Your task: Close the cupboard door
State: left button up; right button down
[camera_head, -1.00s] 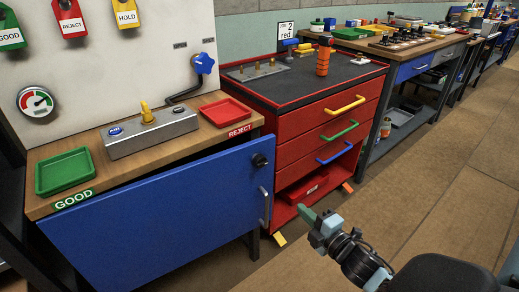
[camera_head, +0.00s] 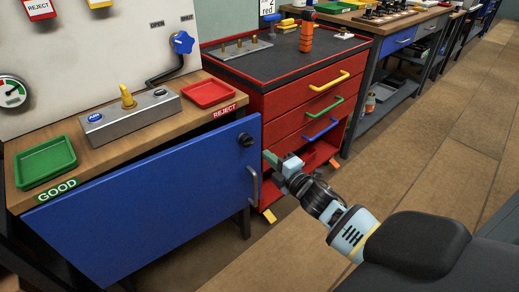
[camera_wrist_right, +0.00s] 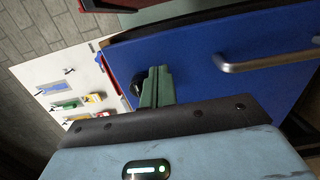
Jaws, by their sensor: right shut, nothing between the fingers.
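The blue cupboard door (camera_head: 150,190) hangs under the wooden bench. Its right edge appears to stand a little out from the bench front, so it looks slightly ajar. It has a grey handle (camera_head: 253,185) and a black knob (camera_head: 246,140) near that edge. The door (camera_wrist_right: 205,65), handle (camera_wrist_right: 268,58) and part of the knob (camera_wrist_right: 137,85) also show in the right wrist view. My right gripper (camera_head: 268,158) is shut and empty, its green fingertips just right of the door's edge. I cannot tell whether they touch it. The fingers (camera_wrist_right: 157,75) partly cover the knob. My left gripper is out of view.
The bench top (camera_head: 185,115) carries a green tray (camera_head: 45,160), a red tray (camera_head: 208,94) and a grey switch box (camera_head: 130,115). A red drawer cabinet (camera_head: 310,100) stands close behind my right gripper. The brown floor (camera_head: 440,160) at right is open.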

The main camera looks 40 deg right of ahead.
aim_at(260, 148)
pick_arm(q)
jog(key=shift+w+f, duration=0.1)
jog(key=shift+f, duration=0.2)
pick_arm(e)
jog(key=shift+w, duration=2.65)
jog(key=shift+d, duration=0.1)
